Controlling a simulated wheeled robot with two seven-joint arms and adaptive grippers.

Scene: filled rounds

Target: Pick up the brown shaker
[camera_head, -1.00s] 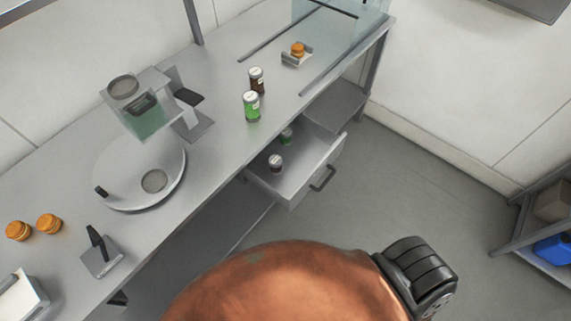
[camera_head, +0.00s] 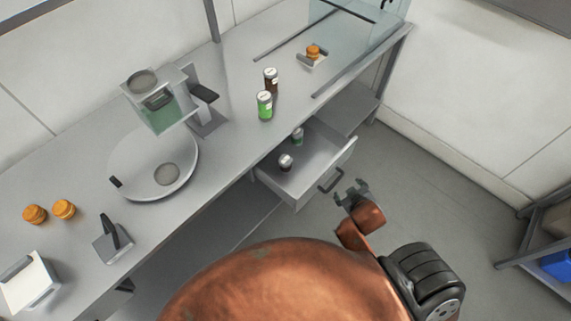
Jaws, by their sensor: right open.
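A brown shaker (camera_head: 270,83) with a pale label and light cap stands upright on the steel counter, just behind a green shaker (camera_head: 264,108). In the open drawer (camera_head: 318,172) below, a dark shaker (camera_head: 285,163), perhaps brown too, stands near the front left and a second green one (camera_head: 297,137) stands farther back. My right gripper (camera_head: 350,190) is open and empty, beside the drawer front and over the floor, apart from every shaker. My left gripper is out of view.
A round machine (camera_head: 195,155) with a glass hopper stands on the counter (camera_head: 225,150). A shelf with a blue bin (camera_head: 556,265) is at right. The floor between is clear.

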